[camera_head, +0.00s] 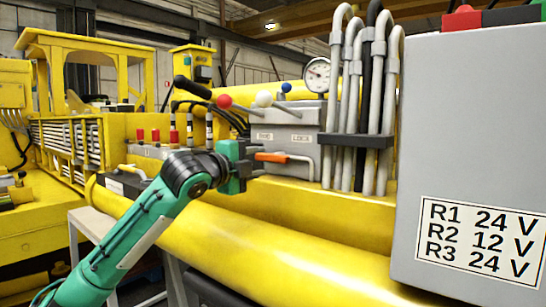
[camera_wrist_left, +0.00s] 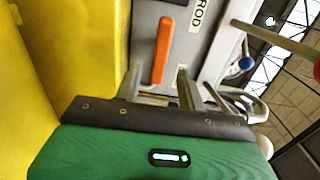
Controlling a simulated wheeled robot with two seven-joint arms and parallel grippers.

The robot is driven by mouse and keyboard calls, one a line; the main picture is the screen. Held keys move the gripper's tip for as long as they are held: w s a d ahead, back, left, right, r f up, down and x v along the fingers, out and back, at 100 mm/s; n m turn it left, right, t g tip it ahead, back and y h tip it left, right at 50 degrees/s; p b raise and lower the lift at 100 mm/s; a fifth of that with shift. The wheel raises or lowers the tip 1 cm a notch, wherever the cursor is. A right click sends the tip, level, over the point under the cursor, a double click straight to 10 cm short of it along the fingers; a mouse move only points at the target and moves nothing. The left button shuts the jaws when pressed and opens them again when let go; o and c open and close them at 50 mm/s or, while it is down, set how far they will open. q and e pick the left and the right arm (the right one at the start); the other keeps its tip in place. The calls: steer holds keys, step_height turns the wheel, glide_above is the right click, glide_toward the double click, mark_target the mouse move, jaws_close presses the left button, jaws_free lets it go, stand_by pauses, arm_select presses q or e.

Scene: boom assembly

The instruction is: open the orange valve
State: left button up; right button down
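The orange valve (camera_head: 272,157) is a short orange handle on the lower front of the grey control block, below a label. It points sideways in the head view. In the left wrist view the orange handle (camera_wrist_left: 162,50) stands just beyond the fingertips, in line with the gap between the fingers. My left gripper (camera_head: 255,160) is at the left end of the handle. It also shows in the left wrist view (camera_wrist_left: 157,80), its two fingers apart with nothing held. I cannot tell whether a finger touches the handle. My right gripper is not in view.
Levers with red (camera_head: 225,101) and white (camera_head: 264,99) knobs rise above the block. Grey pipes (camera_head: 352,110) and a gauge (camera_head: 317,75) stand to the right. A yellow boom tube (camera_head: 270,250) runs below. A grey box (camera_head: 470,130) fills the right side.

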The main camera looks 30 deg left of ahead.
mark_target(271, 159)
arm_select(q)
steer(key=w, duration=0.6)
steer(key=shift+w+d+p, duration=0.3)
steer(key=shift+w+p, duration=0.05)
steer(key=shift+p, duration=0.05)
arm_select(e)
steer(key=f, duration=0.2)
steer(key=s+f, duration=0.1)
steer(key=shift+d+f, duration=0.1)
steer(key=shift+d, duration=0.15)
arm_select(q)
steer(key=c, duration=0.9)
